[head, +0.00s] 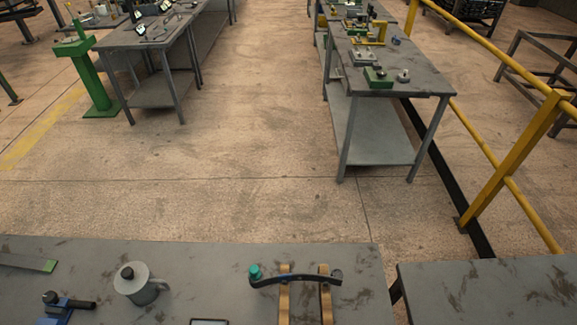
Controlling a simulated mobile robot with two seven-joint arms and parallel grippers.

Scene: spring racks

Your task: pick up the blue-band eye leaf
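A dark, curved leaf (300,278) lies across two wooden supports on the near table, bowed slightly upward in the middle. A teal piece is at its left end, and its right end looks rounded like an eye. A bluish tint shows along its middle, but it is too small to tell whether this is a blue band. Neither of my grippers is in the head view.
The near grey table (210,262) also holds a grey can (140,287), a blue tool with a black handle (75,303) and a green-ended strip (28,263). Another table (490,290) stands right across a gap. Open floor lies beyond; a yellow railing (500,180) runs right.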

